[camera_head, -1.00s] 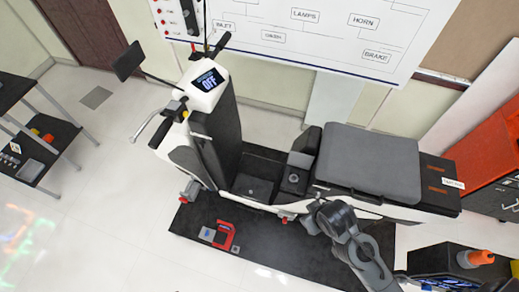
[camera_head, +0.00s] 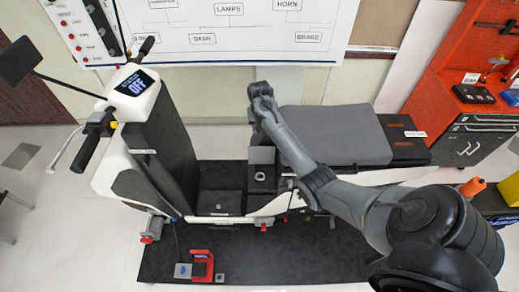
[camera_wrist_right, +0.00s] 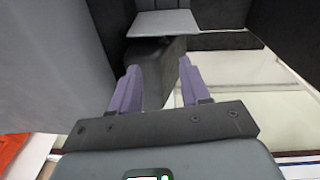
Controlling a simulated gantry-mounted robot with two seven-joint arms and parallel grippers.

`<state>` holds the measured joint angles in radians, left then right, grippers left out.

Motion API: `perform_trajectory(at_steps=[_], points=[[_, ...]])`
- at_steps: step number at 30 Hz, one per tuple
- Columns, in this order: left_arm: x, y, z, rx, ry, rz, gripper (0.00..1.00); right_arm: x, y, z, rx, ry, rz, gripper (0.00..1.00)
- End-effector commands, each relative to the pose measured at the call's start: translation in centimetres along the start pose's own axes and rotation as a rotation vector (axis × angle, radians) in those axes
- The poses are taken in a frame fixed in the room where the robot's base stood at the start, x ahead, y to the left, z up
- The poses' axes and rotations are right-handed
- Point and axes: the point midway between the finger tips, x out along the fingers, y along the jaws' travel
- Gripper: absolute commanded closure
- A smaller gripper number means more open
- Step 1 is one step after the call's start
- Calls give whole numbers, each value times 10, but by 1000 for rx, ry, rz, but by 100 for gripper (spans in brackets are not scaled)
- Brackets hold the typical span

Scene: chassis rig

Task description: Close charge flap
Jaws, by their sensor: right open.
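The scooter (camera_head: 150,140) stands side-on with its grey seat (camera_head: 330,135) at right. A dark box with a round socket-like part (camera_head: 260,177) sits just in front of the seat. A flat grey plate (camera_head: 262,155), which looks like the charge flap, sticks out above that part; a grey plate also shows in the right wrist view (camera_wrist_right: 165,23). My right gripper is open and empty in the wrist view (camera_wrist_right: 157,75), its purple fingers pointing towards the plate, apart from it. In the head view its hand (camera_head: 262,97) is beside the seat's front end; its fingertips are hidden there. My left gripper is out of view.
A black mat (camera_head: 300,250) lies under the scooter, with a red clamp-like item (camera_head: 202,266) on it. A whiteboard (camera_head: 240,30) is behind. An orange tool cabinet (camera_head: 470,90) stands at right. Handlebar and mirror rise at left.

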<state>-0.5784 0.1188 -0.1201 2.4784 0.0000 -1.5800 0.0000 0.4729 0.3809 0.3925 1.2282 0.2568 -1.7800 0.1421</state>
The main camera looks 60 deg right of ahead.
Motion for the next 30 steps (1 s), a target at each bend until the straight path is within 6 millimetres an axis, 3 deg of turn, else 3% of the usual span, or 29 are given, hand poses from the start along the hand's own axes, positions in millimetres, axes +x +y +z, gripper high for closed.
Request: perform_trajectory(at_steps=[3, 11, 24, 30], points=[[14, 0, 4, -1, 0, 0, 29, 6, 1, -13, 71, -44, -36, 54], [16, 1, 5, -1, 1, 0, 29, 20, 2, -18, 110, -74, -55, 54], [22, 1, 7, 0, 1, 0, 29, 87, -2, -13, 108, -73, -54, 54], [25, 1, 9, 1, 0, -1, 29, 106, -3, -12, 107, -71, -54, 54]])
